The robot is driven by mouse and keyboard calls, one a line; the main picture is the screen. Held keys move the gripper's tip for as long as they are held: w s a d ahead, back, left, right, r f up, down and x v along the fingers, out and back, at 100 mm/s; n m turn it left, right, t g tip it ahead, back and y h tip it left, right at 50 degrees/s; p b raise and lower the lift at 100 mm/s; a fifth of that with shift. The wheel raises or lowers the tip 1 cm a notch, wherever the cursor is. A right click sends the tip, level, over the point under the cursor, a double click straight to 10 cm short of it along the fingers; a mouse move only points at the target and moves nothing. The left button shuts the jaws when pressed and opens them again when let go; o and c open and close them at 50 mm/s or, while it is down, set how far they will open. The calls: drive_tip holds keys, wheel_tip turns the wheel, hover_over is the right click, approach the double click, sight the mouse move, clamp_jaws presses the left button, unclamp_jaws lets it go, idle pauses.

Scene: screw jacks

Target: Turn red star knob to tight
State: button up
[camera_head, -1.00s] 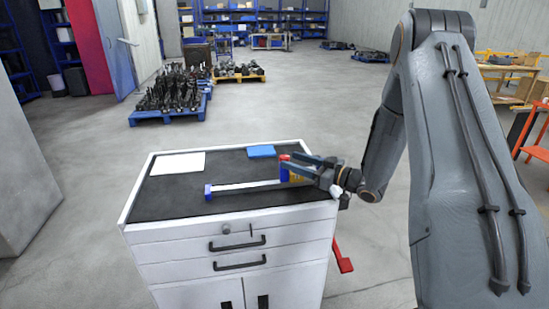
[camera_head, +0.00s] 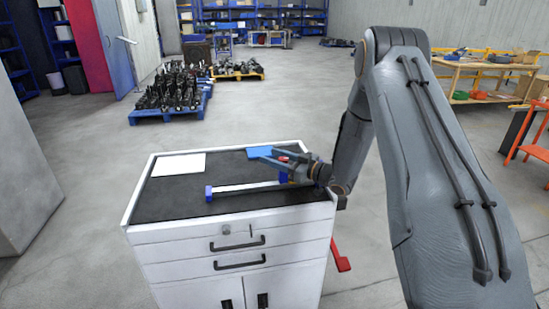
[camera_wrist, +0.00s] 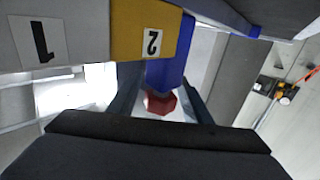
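The red star knob (camera_wrist: 161,103) shows in the wrist view at the end of a blue part (camera_wrist: 168,68) of the screw jack. In the head view a small bit of the red knob (camera_head: 284,158) shows between the fingers. My gripper (camera_head: 269,156) is open at the right of the cart top, its fingers pointing left. In the wrist view its dark fingers stand on either side of the knob, with light gaps visible. A yellow block marked 2 (camera_wrist: 127,46) and a grey block marked 1 (camera_wrist: 45,62) are beside the blue part.
The jack's pale bar (camera_head: 240,188) with a blue end lies on the black top of the white cart (camera_head: 160,213). A white sheet (camera_head: 178,164) and a blue flat item (camera_head: 258,152) lie at the back.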

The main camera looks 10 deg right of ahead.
drive_tip(key=c, duration=0.9)
drive_tip(key=shift+d+m+t+h, duration=0.1)
drive_tip(key=shift+m+t+h, duration=0.2)
drive_tip(key=shift+h, duration=0.1)
drive_tip(key=d+m+g+h+b, duration=0.2)
drive_tip(key=m+h+b, duration=0.1)
drive_tip(key=m+h, duration=0.4)
drive_tip(key=d+m+g+h+b, duration=0.2)
drive_tip(key=m+h, duration=0.5)
drive_tip(key=h, duration=0.5)
drive_tip(key=s+d+m+g+h+b, duration=0.1)
drive_tip(key=d+m+h+b, duration=0.1)
drive_tip(key=m+h+b, duration=0.2)
drive_tip(key=shift+m+g+h, duration=0.4)
drive_tip(key=shift+m+h, duration=1.3)
drive_tip(key=shift+h, duration=1)
drive_tip(key=shift+s+d+m+g+h+b, duration=0.15)
drive_tip(key=shift+m+g+h+b, duration=0.1)
drive_tip(key=shift+m+g, duration=0.3)
drive_tip(key=shift+s+m+g+h+b, duration=0.15)
drive_tip(key=shift+m+g+h+b, duration=0.15)
drive_tip(key=shift+g, duration=0.45)
drive_tip(key=shift+r, duration=0.1)
